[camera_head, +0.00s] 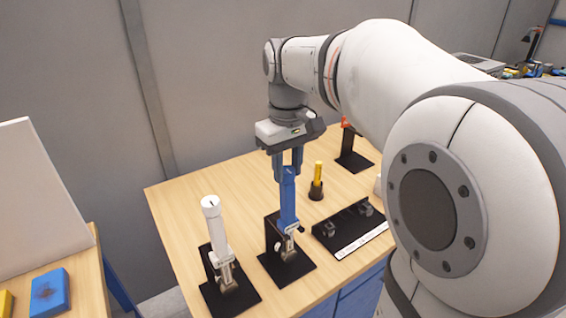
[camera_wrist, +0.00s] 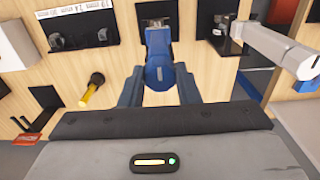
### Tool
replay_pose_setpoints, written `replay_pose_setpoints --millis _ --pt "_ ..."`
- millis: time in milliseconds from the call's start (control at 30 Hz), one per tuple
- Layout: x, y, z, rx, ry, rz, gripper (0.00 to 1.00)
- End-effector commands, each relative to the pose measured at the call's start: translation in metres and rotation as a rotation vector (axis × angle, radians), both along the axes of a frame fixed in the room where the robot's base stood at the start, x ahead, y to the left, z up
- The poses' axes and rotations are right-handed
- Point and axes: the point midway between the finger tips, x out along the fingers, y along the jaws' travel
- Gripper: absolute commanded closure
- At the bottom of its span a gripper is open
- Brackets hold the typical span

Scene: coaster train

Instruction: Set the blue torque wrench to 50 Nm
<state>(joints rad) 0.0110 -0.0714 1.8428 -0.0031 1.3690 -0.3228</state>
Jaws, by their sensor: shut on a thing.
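The blue torque wrench (camera_head: 288,200) stands upright in a black stand (camera_head: 285,265) on the wooden table. My gripper (camera_head: 288,163) is above it, pointing down, with its blue fingers shut on the wrench's top end. In the wrist view the blue wrench (camera_wrist: 160,72) rises between the two fingertips (camera_wrist: 158,88), with a short light mark on its end. No scale or number on the wrench can be read in either view.
A white torque wrench (camera_head: 214,228) stands in its own black stand to the left. A yellow-handled tool (camera_head: 318,175) in a black holder and a labelled black rack (camera_head: 350,228) are to the right. An orange-topped stand (camera_head: 352,150) is behind. A blue box (camera_head: 48,293) lies on the left table.

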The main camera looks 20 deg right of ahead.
Motion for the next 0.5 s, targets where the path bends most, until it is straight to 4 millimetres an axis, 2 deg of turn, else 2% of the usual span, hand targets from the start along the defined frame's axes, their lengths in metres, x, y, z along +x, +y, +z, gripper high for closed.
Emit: replay_pose_setpoints --millis 500 --pt "0.0 -0.0081 -0.0006 0.002 0.001 -0.039 0.94"
